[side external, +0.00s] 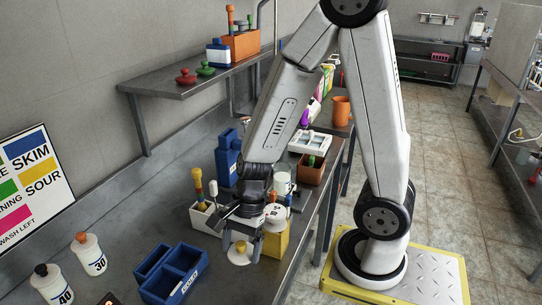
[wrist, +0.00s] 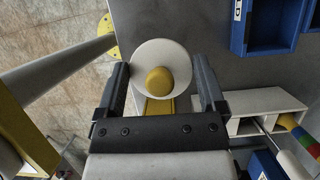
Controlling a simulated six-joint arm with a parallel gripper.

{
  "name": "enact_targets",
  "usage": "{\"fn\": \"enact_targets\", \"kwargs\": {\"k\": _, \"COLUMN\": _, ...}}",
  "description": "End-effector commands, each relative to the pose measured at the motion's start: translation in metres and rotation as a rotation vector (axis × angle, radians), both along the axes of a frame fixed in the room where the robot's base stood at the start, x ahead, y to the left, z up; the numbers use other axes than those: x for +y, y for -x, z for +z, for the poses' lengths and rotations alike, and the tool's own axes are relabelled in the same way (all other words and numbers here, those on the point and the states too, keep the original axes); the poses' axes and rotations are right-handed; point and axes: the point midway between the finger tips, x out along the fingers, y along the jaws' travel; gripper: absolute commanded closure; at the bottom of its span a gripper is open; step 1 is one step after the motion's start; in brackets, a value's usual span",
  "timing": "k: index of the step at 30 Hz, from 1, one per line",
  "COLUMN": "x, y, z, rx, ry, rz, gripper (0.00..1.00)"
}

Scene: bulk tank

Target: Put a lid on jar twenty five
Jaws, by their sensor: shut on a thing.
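My gripper (side external: 244,240) is low over the bench front, with its jaws shut on a white round lid with a yellow knob (side external: 240,254). In the wrist view the lid (wrist: 143,55) sits between the two fingers (wrist: 162,80), knob facing the camera. Two white jars stand at the left: one marked 40 (side external: 54,285) with a black top, and one that reads like 30 (side external: 90,256) with an orange top. No jar reads clearly as 25. A white rounded container (side external: 276,214) stands behind my gripper, its marking too small to read.
A blue divided tray (side external: 172,274) lies left of my gripper. A yellow container (side external: 274,238) is close at the right.

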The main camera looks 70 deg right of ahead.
Motion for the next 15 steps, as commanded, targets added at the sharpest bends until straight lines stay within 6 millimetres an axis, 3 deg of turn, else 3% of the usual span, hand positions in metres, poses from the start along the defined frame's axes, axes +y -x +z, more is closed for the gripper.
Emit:
{"fn": "enact_targets", "kwargs": {"k": 8, "x": 0.0, "y": -0.001, "z": 0.03, "rx": -0.007, "ry": 0.001, "rz": 0.001, "gripper": 0.67}}
{"fn": "enact_targets", "kwargs": {"k": 15, "x": 0.0, "y": -0.001, "z": 0.068, "rx": -0.007, "ry": 0.002, "rz": 0.001, "gripper": 0.67}}
